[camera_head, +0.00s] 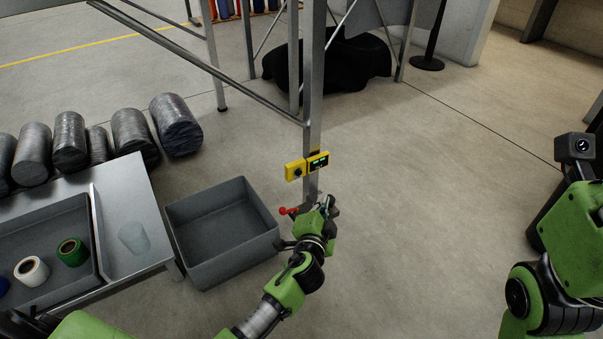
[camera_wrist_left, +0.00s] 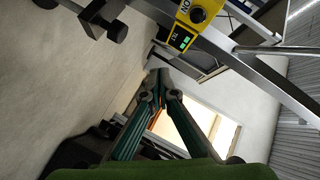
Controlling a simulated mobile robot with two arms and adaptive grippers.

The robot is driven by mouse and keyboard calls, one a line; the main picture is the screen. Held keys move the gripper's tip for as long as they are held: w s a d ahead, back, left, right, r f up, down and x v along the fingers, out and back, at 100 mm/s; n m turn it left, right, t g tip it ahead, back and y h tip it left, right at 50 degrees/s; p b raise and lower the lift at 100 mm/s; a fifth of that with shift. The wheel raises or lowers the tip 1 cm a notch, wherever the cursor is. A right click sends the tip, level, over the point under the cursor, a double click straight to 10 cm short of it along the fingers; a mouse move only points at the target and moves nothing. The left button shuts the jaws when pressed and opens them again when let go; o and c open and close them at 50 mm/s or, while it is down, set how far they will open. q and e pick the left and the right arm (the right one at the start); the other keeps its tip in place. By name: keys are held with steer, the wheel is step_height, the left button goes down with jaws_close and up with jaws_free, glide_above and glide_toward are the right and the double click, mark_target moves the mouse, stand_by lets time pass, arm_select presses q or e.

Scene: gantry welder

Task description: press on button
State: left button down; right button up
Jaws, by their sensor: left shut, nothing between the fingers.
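A yellow control box (camera_head: 295,170) with a round black button is mounted on the metal post. In the left wrist view the same box (camera_wrist_left: 212,8) shows the letters ON beside the black button (camera_wrist_left: 198,15). A second yellow unit (camera_head: 318,161) with a small green display adjoins it. The display (camera_wrist_left: 183,41) also shows in the left wrist view. My left gripper (camera_head: 328,203) is below the boxes, near the post and apart from the button. In the left wrist view its fingers (camera_wrist_left: 157,75) meet at the tips, with nothing between them. My right gripper cannot be made out.
A red-ended lever (camera_head: 288,211) is just left of my left gripper. An empty grey bin (camera_head: 222,225) stands left of the post. A metal table (camera_head: 125,215) holds a tray with tape rolls. Dark cylinders (camera_head: 130,135) lie behind it.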

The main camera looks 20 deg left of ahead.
mark_target(299, 173)
arm_select(q)
steer(key=w+a, duration=0.5)
steer(key=a, duration=0.2)
steer(key=shift+w, duration=0.25)
stand_by(1.5)
steer(key=shift+w+a, duration=0.2)
steer(key=shift+a, duration=0.1)
steer(key=shift+w+a+r, duration=0.1)
steer(key=shift+w+a, duration=0.25)
steer(key=shift+a, duration=0.1)
stand_by(0.7)
stand_by(0.3)
steer(key=shift+s+d, duration=0.6)
steer(key=shift+d, duration=0.15)
steer(key=shift+s+d, duration=0.1)
